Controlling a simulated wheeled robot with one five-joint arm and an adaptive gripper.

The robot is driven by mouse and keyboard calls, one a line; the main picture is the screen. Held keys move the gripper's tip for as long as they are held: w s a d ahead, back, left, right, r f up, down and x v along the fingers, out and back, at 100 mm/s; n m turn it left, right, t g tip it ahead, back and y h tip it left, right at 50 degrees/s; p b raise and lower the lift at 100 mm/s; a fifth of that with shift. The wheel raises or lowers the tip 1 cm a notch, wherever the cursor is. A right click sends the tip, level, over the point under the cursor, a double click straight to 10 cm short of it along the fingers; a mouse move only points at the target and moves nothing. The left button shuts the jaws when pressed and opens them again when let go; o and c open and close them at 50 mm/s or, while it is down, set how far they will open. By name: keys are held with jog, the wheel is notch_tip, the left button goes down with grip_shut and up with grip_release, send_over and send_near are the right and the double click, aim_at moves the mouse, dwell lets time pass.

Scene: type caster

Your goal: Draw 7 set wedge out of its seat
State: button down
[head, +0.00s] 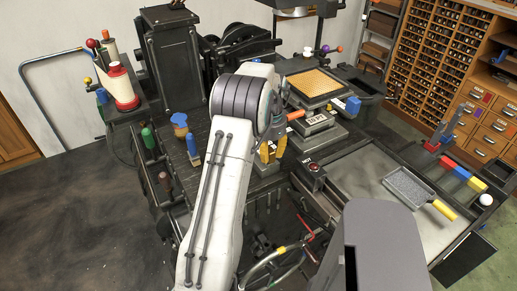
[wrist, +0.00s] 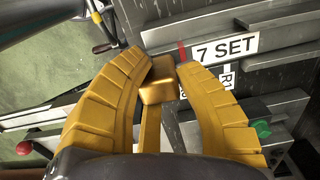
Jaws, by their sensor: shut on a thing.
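My gripper's yellow ribbed fingers (wrist: 165,75) are closed around a small brass-coloured block with a narrow stem, the 7 set wedge (wrist: 157,90). Its head sits between the fingertips, beside a white label reading "7 SET" (wrist: 224,47) on the grey metal machine. A red mark lies just left of the label. In the head view my gripper (head: 268,155) reaches down at the middle of the machine, below an orange-handled part. The wedge is hidden there by the fingers, and its seat cannot be made out clearly in either view.
A square tray with a tan grid (head: 314,83) is behind the gripper. On the right bench lie a grey pan with a yellow handle (head: 410,187) and coloured blocks (head: 462,172). A green knob (wrist: 262,129) is near the right finger.

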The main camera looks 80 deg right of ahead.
jog(key=shift+s+a+b, duration=0.55)
jog(key=shift+s+a, duration=0.2)
jog(key=shift+a, duration=0.2)
jog(key=c, duration=0.9)
grip_release()
